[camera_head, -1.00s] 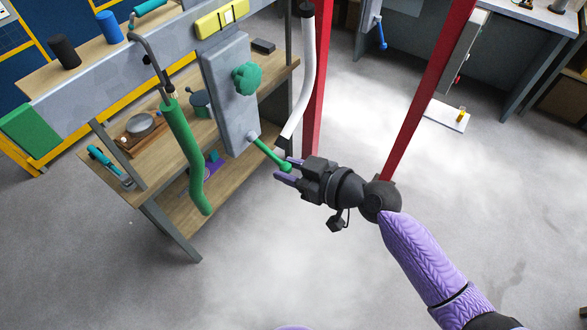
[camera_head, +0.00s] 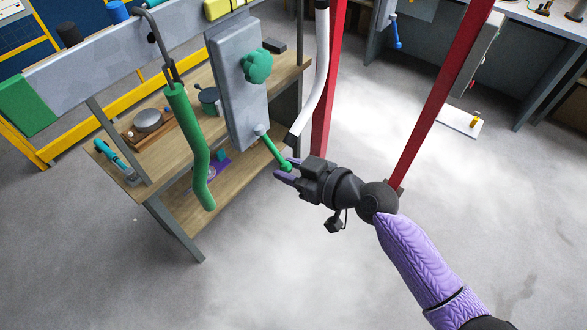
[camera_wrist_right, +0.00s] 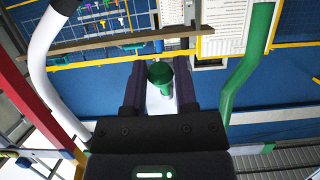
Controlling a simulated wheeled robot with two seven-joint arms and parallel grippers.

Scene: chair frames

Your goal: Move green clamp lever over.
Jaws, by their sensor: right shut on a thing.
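The green clamp lever (camera_head: 271,147) sticks out down and to the right from the lower end of a grey upright plate (camera_head: 238,95). My right gripper (camera_head: 287,171) is at the lever's lower end, with its purple fingers shut on it. In the right wrist view the lever's round green end (camera_wrist_right: 160,73) sits between the two dark fingers (camera_wrist_right: 159,85). The fingers hide part of the lever's end in the head view. My left gripper is in neither view.
A green-gripped bent bar (camera_head: 194,145) hangs left of the plate, and a white tube (camera_head: 315,85) runs down on its right. A red post (camera_head: 327,100) stands close behind my right gripper. A green knob (camera_head: 256,66) juts from the plate. Open floor lies below.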

